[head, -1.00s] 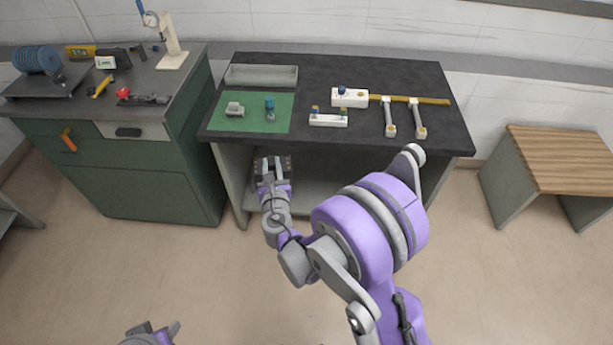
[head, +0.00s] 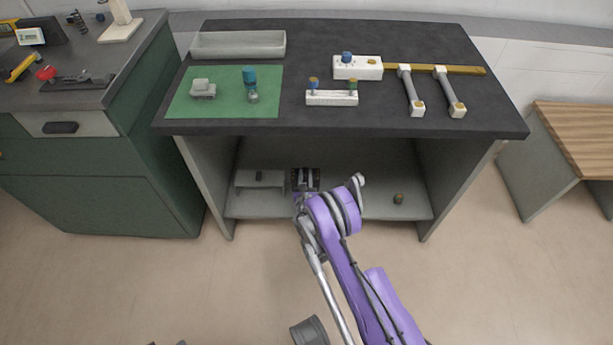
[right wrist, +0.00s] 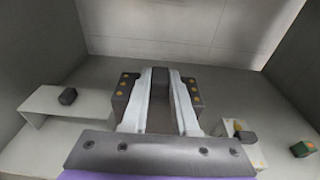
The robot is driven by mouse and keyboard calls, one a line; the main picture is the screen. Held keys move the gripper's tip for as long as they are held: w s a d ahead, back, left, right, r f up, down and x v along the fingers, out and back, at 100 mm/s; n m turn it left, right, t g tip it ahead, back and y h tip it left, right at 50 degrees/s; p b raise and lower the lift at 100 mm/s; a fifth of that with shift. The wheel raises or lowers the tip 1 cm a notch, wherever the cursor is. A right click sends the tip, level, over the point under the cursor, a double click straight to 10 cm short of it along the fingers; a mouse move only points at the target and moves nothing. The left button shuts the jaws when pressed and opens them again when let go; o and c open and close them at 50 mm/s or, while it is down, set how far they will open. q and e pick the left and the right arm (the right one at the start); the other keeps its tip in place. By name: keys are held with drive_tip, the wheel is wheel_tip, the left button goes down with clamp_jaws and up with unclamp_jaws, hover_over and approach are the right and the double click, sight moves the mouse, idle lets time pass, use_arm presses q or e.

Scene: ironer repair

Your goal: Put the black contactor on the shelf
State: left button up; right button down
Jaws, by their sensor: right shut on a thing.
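The black contactor (head: 312,178) is in the open space under the dark-topped bench, at the lower shelf (head: 385,207). In the right wrist view the contactor (right wrist: 125,86) is a dark block with gold terminals along both sides. My right gripper (head: 304,192) is shut on it, its two pale fingers (right wrist: 160,85) reaching over its body. The contactor's underside is hidden, so I cannot tell whether it touches the shelf. Only small tips of my left gripper (head: 167,343) show at the bottom edge of the head view.
A grey stand (head: 258,181) with a small dark block is left of the contactor. A pale block (right wrist: 240,148) and a small green part (right wrist: 303,148) are to its right. Side walls and the bench top (head: 430,120) enclose the space. A green cabinet (head: 100,180) stands left.

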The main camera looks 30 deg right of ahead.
drive_tip(key=f, duration=0.1)
drive_tip(key=d+f, duration=0.1)
drive_tip(key=f+b, duration=0.1)
drive_tip(key=shift+w+d+f, duration=0.2)
drive_tip(key=shift+w+d, duration=0.1)
drive_tip(key=shift+d, duration=0.05)
drive_tip(key=shift+f+b, duration=1.25)
drive_tip(key=shift+f, duration=1.55)
use_arm(q)
drive_tip(key=shift+x, duration=2)
use_arm(e)
drive_tip(key=shift+f, duration=0.5)
use_arm(q)
drive_tip(key=shift+s+d, duration=0.1)
drive_tip(key=shift+d, duration=0.05)
use_arm(e)
drive_tip(key=shift+f, duration=1.2)
drive_tip(key=c, duration=0.6)
unclamp_jaws()
use_arm(q)
drive_tip(key=shift+s, duration=0.1)
use_arm(e)
drive_tip(key=shift+s+a, duration=0.15)
